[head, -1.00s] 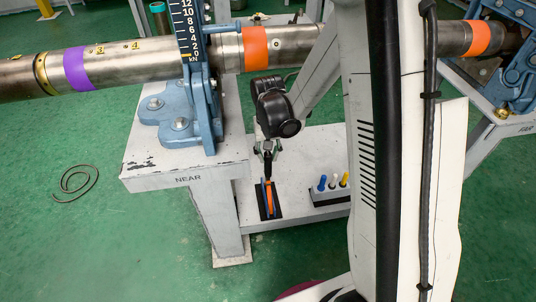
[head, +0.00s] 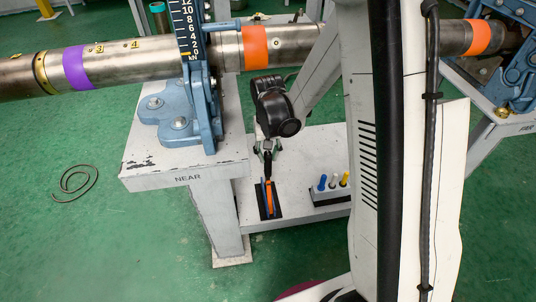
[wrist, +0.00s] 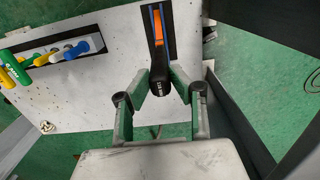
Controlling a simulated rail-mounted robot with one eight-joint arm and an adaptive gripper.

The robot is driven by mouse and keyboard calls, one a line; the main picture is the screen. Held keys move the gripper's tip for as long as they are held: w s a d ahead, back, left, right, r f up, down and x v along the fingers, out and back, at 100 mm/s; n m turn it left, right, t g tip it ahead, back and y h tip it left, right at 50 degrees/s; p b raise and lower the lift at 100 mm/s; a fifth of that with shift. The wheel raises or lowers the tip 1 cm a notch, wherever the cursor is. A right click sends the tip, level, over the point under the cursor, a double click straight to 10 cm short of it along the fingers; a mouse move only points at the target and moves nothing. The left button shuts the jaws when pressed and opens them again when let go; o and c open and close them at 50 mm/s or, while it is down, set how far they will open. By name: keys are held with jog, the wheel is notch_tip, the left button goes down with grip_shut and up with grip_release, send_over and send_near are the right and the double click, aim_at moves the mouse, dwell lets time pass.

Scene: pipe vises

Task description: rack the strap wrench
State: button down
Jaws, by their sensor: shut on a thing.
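The strap wrench (head: 269,196) shows an orange and blue part in the head view. Its black handle (wrist: 158,74) runs between my finger pads in the wrist view. My gripper (head: 267,152) is shut on it from above. The wrench's lower part lies over or in a narrow black holder (wrist: 172,42) on the white shelf; the holder also shows in the head view (head: 278,211). I cannot tell whether the wrench rests on the holder or hangs just above it.
A block with blue, white and yellow handles (head: 330,195) stands right of the holder on the white shelf (head: 300,155). The NEAR stand (head: 190,175) with its blue vise (head: 180,115) is to the left. A steel pipe (head: 130,62) passes above.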

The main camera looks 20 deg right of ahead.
jog(key=c, duration=1.4)
grip_release()
jog(key=shift+c, duration=0.2)
notch_tip(320, 180, up, 12)
jog(key=shift+w, duration=0.2)
